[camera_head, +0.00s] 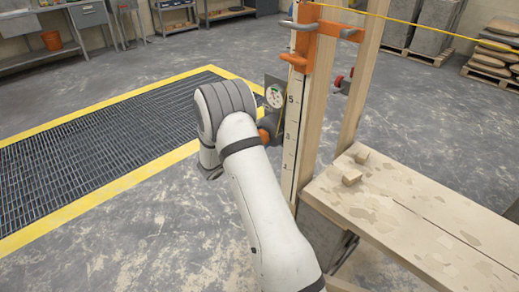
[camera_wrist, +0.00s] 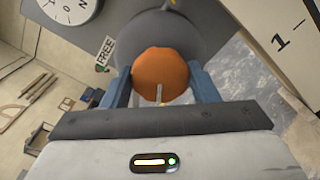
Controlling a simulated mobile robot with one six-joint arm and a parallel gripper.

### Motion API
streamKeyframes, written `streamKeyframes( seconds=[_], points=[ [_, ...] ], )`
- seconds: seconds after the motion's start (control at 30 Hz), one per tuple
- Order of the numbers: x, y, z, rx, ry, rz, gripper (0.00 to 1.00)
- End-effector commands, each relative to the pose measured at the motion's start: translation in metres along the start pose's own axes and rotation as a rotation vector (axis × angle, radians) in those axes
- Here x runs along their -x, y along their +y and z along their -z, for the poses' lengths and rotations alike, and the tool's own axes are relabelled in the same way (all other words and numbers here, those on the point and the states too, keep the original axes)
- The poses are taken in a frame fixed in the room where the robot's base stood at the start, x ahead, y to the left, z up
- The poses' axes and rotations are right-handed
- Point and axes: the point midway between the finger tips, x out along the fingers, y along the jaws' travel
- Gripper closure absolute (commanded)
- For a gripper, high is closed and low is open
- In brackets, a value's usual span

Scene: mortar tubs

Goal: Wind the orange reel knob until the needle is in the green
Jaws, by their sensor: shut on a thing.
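The orange reel knob (camera_wrist: 160,66) sits in front of a round grey reel (camera_wrist: 158,32) in the wrist view. My gripper (camera_wrist: 161,76) has one blue finger on each side of the knob and is shut on it. A pale mark shows on the knob's lower face. In the head view a bit of the orange knob (camera_head: 264,135) shows beside my wrist, which hides the fingers. The white dial (camera_head: 274,97) is above it, with small coloured areas, too small to read. The wrist view shows only part of the dial (camera_wrist: 68,10), cut off at the top; I cannot tell where the needle points.
A white marked scale (camera_head: 291,130) runs up the wooden post right of the knob. A small FREE label (camera_wrist: 105,52) is beside the reel. A plank bench (camera_head: 400,215) with small blocks stands at right. A yellow-edged floor grating (camera_head: 100,150) lies left.

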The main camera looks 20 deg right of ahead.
Motion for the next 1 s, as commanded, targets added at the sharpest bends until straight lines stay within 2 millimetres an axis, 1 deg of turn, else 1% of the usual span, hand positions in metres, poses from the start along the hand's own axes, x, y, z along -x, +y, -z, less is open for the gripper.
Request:
streamKeyframes(
  seconds=[0.03, 0.2, 0.4, 0.93, 0.97, 1.0],
  points=[
    [0.0007, -0.0019, 0.0044, -0.037, 0.002, -0.005, 0.69],
    [0.0010, -0.0010, 0.0034, -0.125, 0.003, -0.004, 0.69],
    [0.0013, 0.0008, 0.0021, -0.186, 0.005, -0.004, 0.69],
    [0.0019, 0.0027, 0.0011, -0.207, 0.006, -0.005, 0.69],
    [0.0019, 0.0028, 0.0011, -0.207, 0.006, -0.005, 0.45],
    [0.0020, 0.0028, 0.0011, -0.207, 0.006, -0.005, 0.42]
  ],
)
